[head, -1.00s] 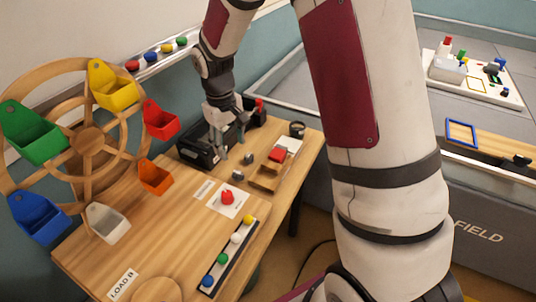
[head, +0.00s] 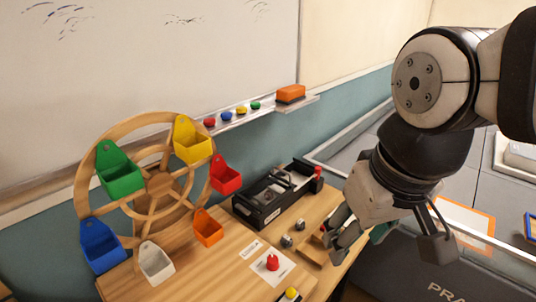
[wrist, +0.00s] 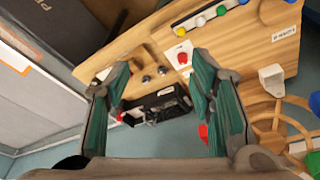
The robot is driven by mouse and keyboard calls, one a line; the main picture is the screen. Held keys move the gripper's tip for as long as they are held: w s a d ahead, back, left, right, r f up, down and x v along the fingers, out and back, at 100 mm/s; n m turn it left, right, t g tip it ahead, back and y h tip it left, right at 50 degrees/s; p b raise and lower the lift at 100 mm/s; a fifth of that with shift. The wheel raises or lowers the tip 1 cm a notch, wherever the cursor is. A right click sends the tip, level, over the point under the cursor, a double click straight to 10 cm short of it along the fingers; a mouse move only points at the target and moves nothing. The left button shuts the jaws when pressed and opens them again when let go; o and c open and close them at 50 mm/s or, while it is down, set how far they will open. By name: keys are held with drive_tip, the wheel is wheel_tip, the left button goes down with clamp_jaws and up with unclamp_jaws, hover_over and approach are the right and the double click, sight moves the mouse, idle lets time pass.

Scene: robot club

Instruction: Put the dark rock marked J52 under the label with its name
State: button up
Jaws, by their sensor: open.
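Two small dark grey lumps, a nearer one (head: 286,241) and a farther one (head: 300,226), stand on the wooden table in front of a black device. They also show in the wrist view, one (wrist: 146,79) beside the other (wrist: 163,70). No J52 marking is readable, so I cannot tell which is the named rock. A small white label (head: 250,249) lies on the table to their left, its text too small to read. My gripper (head: 342,234) is open and empty, to the right of the lumps; in the wrist view both lumps show between its fingers.
The black device (head: 272,203) stands behind the lumps. A red button-like piece (head: 272,262) sits on a white card. A wooden wheel with coloured bins (head: 160,182) rises at left. A whiteboard tray (head: 232,121) holds markers and an orange eraser (head: 291,94).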

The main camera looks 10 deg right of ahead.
drive_tip(key=shift+o, duration=0.5)
drive_tip(key=s, duration=0.3)
drive_tip(key=shift+a+f, duration=0.15)
drive_tip(key=shift+a, duration=0.05)
drive_tip(key=m+g+p, duration=0.2)
drive_tip(key=m, duration=1.7)
hover_over(289, 237)
wheel_tip(289, 237, down, 18)
wheel_tip(289, 237, down, 7)
drive_tip(key=shift+d+f+b, duration=0.1)
drive_tip(key=shift+b, duration=0.35)
drive_tip(key=shift+f+b, duration=0.3)
drive_tip(key=shift+f, duration=2.6)
